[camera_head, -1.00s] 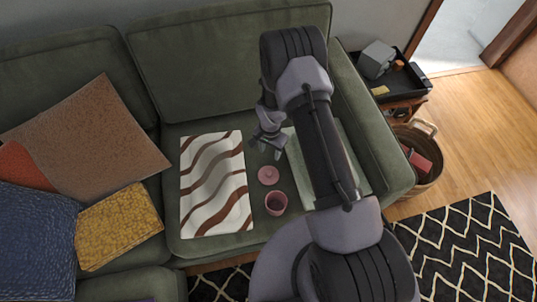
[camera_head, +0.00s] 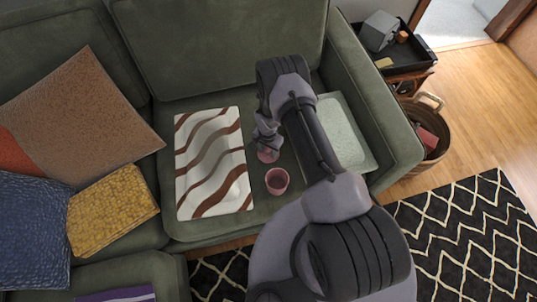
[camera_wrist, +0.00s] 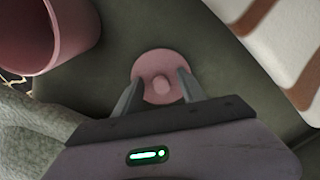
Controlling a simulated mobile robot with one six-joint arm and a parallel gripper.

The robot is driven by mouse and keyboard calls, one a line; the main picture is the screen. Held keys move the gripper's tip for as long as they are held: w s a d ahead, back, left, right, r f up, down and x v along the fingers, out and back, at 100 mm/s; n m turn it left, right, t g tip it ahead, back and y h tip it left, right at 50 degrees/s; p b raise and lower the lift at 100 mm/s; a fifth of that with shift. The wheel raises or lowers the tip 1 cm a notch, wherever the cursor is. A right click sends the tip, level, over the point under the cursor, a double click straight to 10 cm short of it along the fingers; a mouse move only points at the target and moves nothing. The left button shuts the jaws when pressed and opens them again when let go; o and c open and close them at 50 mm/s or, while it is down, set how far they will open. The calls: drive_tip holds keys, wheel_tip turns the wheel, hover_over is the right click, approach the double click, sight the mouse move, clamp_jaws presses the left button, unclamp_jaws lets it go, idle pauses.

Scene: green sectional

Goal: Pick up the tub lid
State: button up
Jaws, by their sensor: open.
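The tub lid is a round pink disc with a small knob on top. In the wrist view the tub lid (camera_wrist: 162,66) lies flat on the green seat, knob up. My gripper (camera_wrist: 157,85) is open, with its two fingertips over the lid's near part, one on either side of the knob. I cannot tell whether they touch it. In the head view my gripper (camera_head: 266,146) hides most of the lid (camera_head: 268,157). The pink tub (camera_head: 277,181) stands open just in front of the lid; it also shows in the wrist view (camera_wrist: 45,35) at top left.
A striped cloth (camera_head: 213,165) lies left of the lid on the sofa seat. A pale green cushion or cloth (camera_head: 343,140) lies to the right, partly behind my arm. A yellow pillow (camera_head: 112,211) is further left. The sofa armrest (camera_head: 375,100) rises at right.

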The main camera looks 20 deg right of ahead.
drive_tip(key=shift+r, duration=0.1)
clamp_jaws()
